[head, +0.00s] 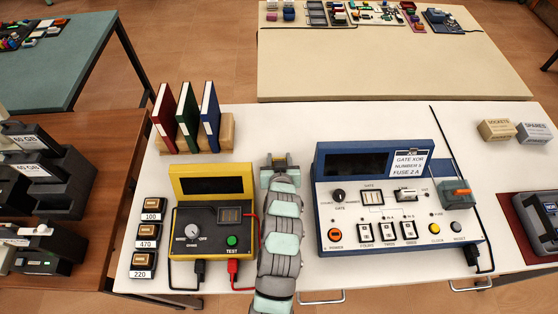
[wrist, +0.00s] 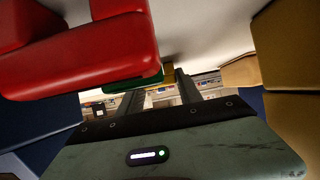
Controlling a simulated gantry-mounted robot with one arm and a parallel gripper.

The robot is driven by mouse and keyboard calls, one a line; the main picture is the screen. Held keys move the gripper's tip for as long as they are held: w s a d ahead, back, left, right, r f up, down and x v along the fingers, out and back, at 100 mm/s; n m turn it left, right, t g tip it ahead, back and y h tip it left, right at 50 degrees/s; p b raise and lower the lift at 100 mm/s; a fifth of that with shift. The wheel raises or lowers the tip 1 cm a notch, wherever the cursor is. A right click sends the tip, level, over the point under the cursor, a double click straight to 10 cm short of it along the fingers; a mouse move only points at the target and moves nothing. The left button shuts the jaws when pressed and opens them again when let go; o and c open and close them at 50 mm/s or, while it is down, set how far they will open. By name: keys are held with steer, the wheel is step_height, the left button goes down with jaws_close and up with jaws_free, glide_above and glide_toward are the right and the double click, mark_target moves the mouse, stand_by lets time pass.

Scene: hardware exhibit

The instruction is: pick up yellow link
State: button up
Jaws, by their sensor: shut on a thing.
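My gripper (head: 279,161) is between the yellow test box (head: 212,225) and the blue gate console (head: 395,205), near the back of the white table. In the wrist view its two dark fingers (wrist: 160,92) are close to a small yellow-tan piece (wrist: 177,74), which looks like the yellow link. The gripper is shut on it. Most of the link is hidden by the fingers, and it is too small to make out well in the head view.
Red, green and blue binders (head: 188,120) stand in a wooden holder at the back left. Labelled blocks (head: 148,238) line the left edge. A large red piece (wrist: 90,50) is close to the wrist camera. Bare table lies behind the blue console.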

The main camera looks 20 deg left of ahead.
steer(key=c, duration=0.4)
